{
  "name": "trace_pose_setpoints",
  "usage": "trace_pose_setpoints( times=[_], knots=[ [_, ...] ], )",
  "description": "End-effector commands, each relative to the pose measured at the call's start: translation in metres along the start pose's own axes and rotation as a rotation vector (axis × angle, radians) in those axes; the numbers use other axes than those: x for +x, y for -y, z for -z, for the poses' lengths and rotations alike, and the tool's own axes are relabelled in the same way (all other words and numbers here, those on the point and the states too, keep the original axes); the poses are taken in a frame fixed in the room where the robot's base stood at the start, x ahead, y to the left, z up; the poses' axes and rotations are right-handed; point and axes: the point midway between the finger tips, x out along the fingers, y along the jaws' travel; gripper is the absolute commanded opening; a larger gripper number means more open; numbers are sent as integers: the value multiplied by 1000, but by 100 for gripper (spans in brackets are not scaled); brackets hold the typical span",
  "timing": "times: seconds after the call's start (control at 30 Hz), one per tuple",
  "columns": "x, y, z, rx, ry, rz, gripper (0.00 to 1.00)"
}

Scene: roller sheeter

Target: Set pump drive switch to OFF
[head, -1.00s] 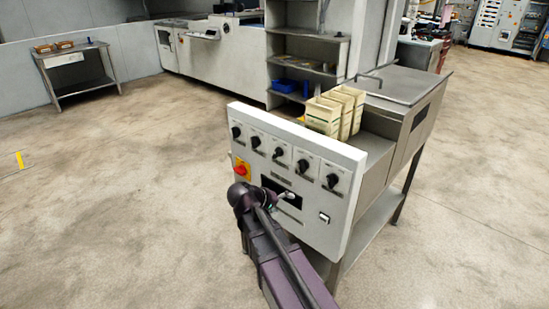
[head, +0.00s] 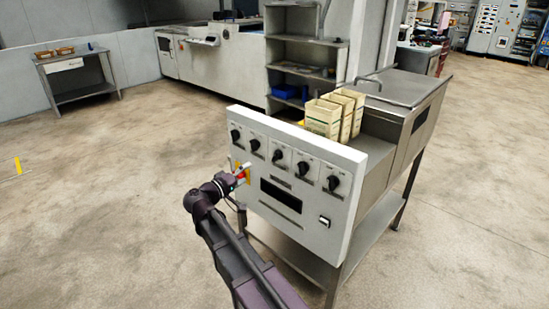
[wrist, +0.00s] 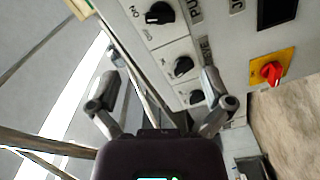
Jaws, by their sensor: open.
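The control panel (head: 290,229) has a row of several black rotary knobs along its top, including the leftmost knob (head: 235,135) and the middle knob (head: 277,155). In the wrist view, a large black knob (wrist: 159,13) has "ON" beside it and a partly cut label starting "PU". Two more black knobs, one nearer (wrist: 183,67) and one lower (wrist: 197,97), show between my fingers. I cannot read which knob is the pump drive switch. My gripper (head: 243,173) is open and empty at the panel's left end, below the knob row; its spread fingers (wrist: 160,80) frame the wrist view.
A red switch on a yellow plate (wrist: 270,72) is right of my fingers in the wrist view; my gripper partly covers it in the head view.

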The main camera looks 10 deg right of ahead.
Motion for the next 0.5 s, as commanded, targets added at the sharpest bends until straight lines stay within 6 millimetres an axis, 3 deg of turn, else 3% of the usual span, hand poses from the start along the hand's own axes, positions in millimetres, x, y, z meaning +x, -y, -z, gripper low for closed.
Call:
trace_pose_setpoints(
  times=[0.27, 0.5],
  knots=[
    [7, 0, 0, 0, 1, 1, 100],
    [30, 0, 0, 0, 2, 1, 100]
  ],
)
